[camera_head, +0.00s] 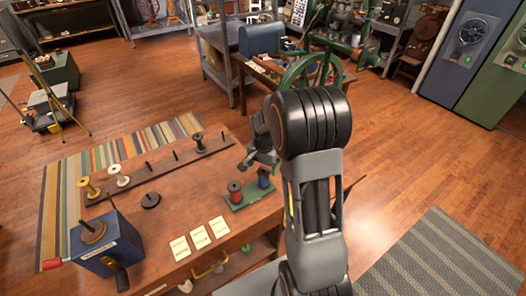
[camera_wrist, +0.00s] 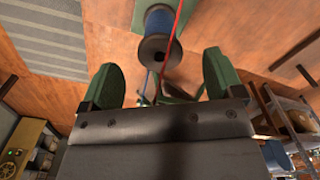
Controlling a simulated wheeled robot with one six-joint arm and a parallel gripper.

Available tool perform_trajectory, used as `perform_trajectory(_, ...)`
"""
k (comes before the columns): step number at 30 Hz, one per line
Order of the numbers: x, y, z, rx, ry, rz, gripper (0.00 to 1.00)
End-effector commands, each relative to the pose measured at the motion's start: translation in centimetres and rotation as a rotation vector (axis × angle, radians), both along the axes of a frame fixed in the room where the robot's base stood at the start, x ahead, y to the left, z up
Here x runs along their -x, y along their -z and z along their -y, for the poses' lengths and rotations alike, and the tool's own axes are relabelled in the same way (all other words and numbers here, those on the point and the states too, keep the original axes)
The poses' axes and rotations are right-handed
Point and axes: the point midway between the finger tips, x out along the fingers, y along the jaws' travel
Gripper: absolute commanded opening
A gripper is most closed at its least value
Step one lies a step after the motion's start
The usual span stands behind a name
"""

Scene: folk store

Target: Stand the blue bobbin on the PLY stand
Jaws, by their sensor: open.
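The blue bobbin (camera_head: 263,178) stands upright at the right end of a small green base (camera_head: 246,197), beside a red bobbin (camera_head: 235,193). My gripper (camera_head: 262,158) is just above the blue bobbin. In the wrist view, my gripper (camera_wrist: 160,78) has its two green fingers apart and nothing between them. The blue bobbin (camera_wrist: 158,30) shows beyond the fingertips, roughly centred on the gap. A round black stand (camera_head: 150,200) with a short peg is on the table to the left. No PLY lettering is readable, so I cannot tell if this is the PLY stand.
Several pale cards (camera_head: 200,237) lie in front. A blue crank box (camera_head: 106,245) stands at the left.

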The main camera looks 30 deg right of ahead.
Motion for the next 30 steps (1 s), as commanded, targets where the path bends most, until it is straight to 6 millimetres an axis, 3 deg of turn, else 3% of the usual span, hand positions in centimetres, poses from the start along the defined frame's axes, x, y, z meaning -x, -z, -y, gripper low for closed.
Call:
perform_trajectory(9,-0.1,-6.6,0.0,0.001,0.0,0.006,0.87)
perform_trajectory(15,0.0,-9.8,0.0,0.001,0.0,0.003,0.87)
perform_trajectory(21,0.0,-11.5,0.0,0.0,0.0,0.001,0.87)
perform_trajectory(30,0.0,-12.0,0.0,0.0,0.0,0.0,0.87)
